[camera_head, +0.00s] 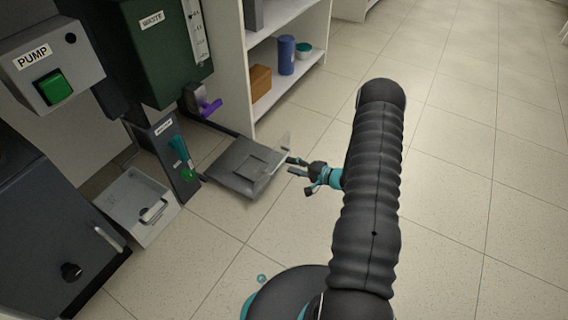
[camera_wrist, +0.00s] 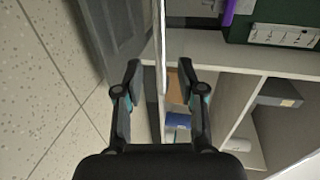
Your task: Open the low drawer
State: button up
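A light grey open-topped box (camera_head: 125,210) with a bar handle (camera_head: 152,211) on its front sits low at the left, beside the dark cabinet; I cannot tell for sure that it is the low drawer. A dark grey flat panel (camera_head: 240,178) with a raised square stands out right of it. My gripper (camera_head: 291,166) is at the panel's right edge, fingers apart. In the wrist view my gripper (camera_wrist: 160,82) is also open, with a thin pale edge (camera_wrist: 160,45) running between the fingers. I cannot tell whether either finger touches anything.
The dark cabinet (camera_head: 45,205) has a handle and knob. A PUMP box (camera_head: 50,60) and green WASTE tank (camera_head: 165,60) are above. White shelves (camera_head: 285,22) hold an orange box (camera_head: 260,82) and blue cylinder (camera_head: 286,55). The tiled floor (camera_head: 460,150) at right is clear.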

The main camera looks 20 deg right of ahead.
jog(key=v, duration=0.6)
jog(key=shift+s+d, duration=0.25)
jog(key=shift+s, duration=0.1)
jog(key=shift+r, duration=0.1)
